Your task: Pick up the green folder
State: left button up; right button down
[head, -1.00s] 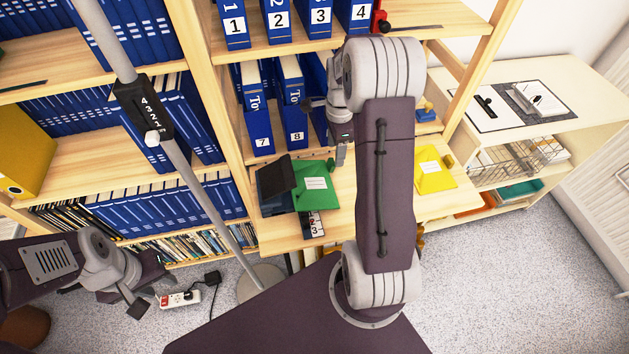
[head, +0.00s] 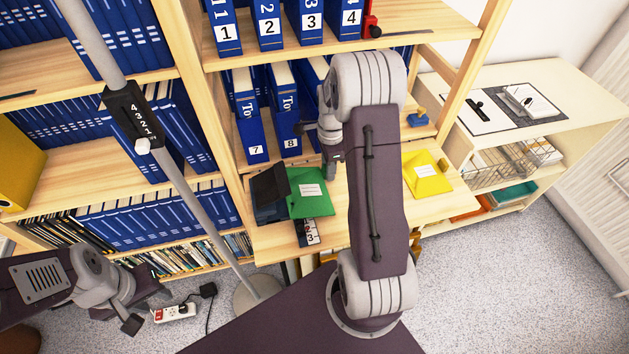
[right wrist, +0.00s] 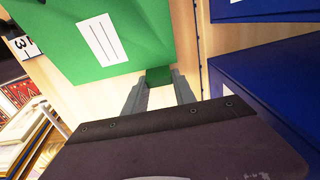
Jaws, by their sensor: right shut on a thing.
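My right gripper (head: 331,170) is at the folder's upper right corner in the head view. In the right wrist view the gripper (right wrist: 158,88) has its two fingers on either side of the small green tab of the folder (right wrist: 110,40), shut on it. My left gripper (head: 148,308) hangs low at the left, away from the folder; its jaw opening is unclear.
A yellow folder (head: 426,176) lies right of my right arm. Blue binders (head: 250,125) stand just behind. A grey pole (head: 195,190) rises at left. A dark holder (head: 268,198) adjoins the green folder. A white power strip (head: 175,313) is on the floor.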

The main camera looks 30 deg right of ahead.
jog(key=shift+r, duration=0.15)
jog(key=shift+r, duration=0.35)
notch_tip(320, 180, up, 3)
jog(key=shift+w+r+p, duration=0.1)
jog(key=shift+p, duration=0.45)
jog(key=s+d+r, duration=0.1)
jog(key=s+r, duration=0.2)
jog(key=s, duration=0.2)
jog(key=s+d+r+p, duration=0.1)
jog(key=s+d+r, duration=0.1)
jog(key=s, duration=0.4)
jog(key=shift+s+r, duration=0.25)
jog(key=shift+r, duration=0.65)
